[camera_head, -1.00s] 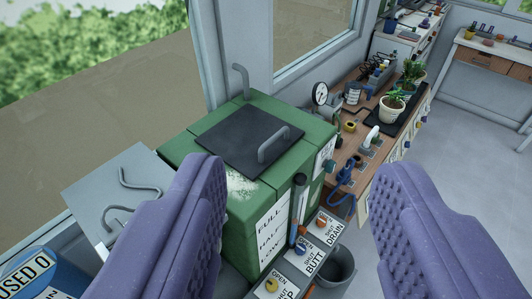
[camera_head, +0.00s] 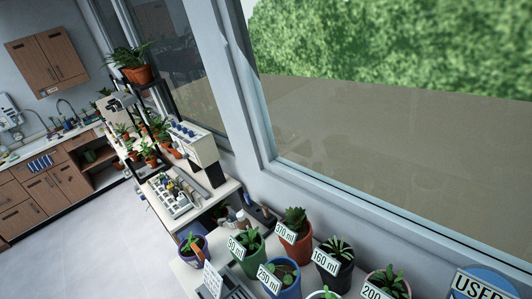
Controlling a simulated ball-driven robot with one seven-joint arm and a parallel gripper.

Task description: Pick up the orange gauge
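I cannot make out an orange gauge for certain. A small orange item (camera_head: 198,251) shows at the purple pot (camera_head: 191,243) on the left end of the near bench; it is too small to tell what it is.
A large window (camera_head: 390,130) runs along the right. A bench with a tray of small items (camera_head: 172,197) and a white instrument (camera_head: 197,148) stands behind the pots. Wooden cabinets (camera_head: 48,60) are at far left. The grey floor (camera_head: 90,240) is clear.

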